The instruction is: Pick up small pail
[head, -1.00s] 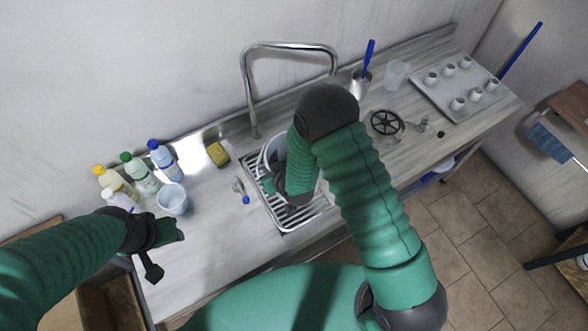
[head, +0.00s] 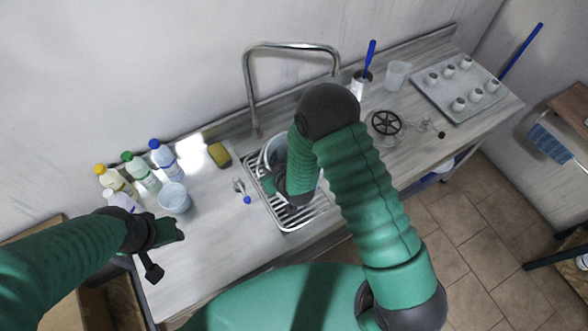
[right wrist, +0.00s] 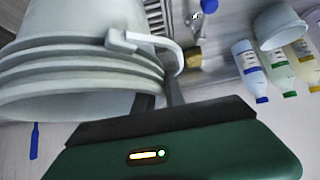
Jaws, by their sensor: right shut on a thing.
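A white pail (head: 275,149) stands at the drain rack of the sink, partly hidden behind my right arm. In the right wrist view the pail (right wrist: 80,65) is large and close, with ribbed bands and a white handle lug on its side. My right gripper (right wrist: 160,98) is shut on the pail at its side; the exact contact is hard to see. My left gripper (head: 158,258) hangs over the left front of the counter, away from the pail, and its jaw opening is unclear.
A pale bucket (head: 173,198) stands left, beside several bottles (head: 142,172). A yellow sponge (head: 219,155) and a small blue-tipped item (head: 242,190) lie near the rack (head: 295,215). The tall faucet (head: 250,95) arches behind the pail.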

